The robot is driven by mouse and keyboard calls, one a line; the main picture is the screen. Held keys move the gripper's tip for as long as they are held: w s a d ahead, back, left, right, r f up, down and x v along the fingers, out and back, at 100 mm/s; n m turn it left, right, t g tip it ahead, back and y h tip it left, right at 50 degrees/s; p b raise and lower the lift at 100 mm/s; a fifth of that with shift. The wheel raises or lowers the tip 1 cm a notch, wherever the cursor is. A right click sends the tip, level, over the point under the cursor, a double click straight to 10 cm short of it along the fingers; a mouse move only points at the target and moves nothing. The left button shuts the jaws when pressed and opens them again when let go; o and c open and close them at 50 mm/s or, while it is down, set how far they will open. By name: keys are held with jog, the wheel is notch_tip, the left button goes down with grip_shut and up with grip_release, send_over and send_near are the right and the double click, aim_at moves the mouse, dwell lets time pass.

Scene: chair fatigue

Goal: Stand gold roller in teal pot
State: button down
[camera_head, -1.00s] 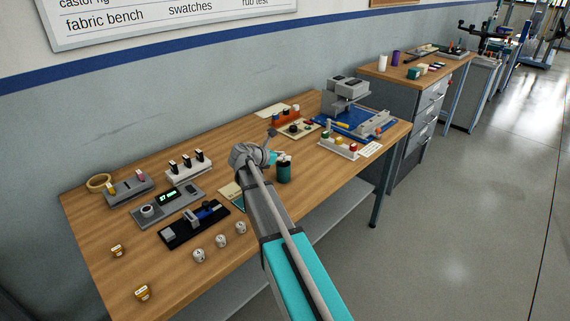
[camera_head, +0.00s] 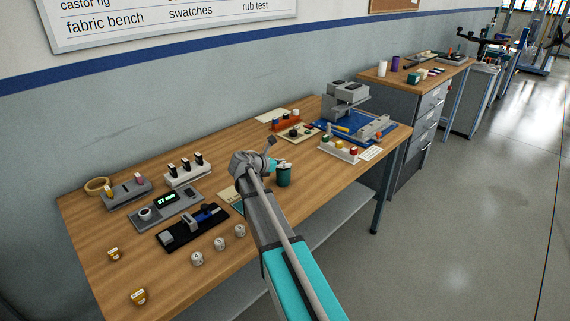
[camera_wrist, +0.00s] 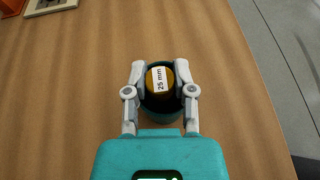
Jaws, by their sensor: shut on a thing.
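The gold roller (camera_wrist: 159,79), with a white "25 mm" label, is between the fingers of my gripper (camera_wrist: 160,76) in the wrist view. My gripper is shut on it. The teal pot (camera_wrist: 160,118) shows as a dark teal rim around the roller, so the roller's end lies within the pot's outline; its depth inside is hard to tell. In the head view the teal pot (camera_head: 284,178) stands upright on the bench, with my gripper (camera_head: 285,164) right at its mouth. The roller is mostly hidden there.
The wooden bench (camera_head: 100,215) holds two gold-and-white pieces (camera_head: 139,296) at front left, several white round pieces (camera_head: 220,244), a black fixture (camera_head: 193,226) and a grey display unit (camera_head: 166,208). A white rack with coloured knobs (camera_head: 340,150) stands right of the pot.

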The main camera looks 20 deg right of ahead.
jog(key=shift+s+a+f, duration=0.1)
jog(key=shift+s+f, duration=0.1)
jog(key=shift+f, duration=0.2)
jog(key=shift+c, duration=2.2)
grip_release()
jog(key=shift+w+r, duration=0.1)
jog(key=shift+w+r+p, duration=0.15)
jog(key=shift+r+p, duration=0.35)
jog(key=shift+p, duration=0.15)
jog(key=p+v, duration=0.4)
jog(key=v, duration=0.8)
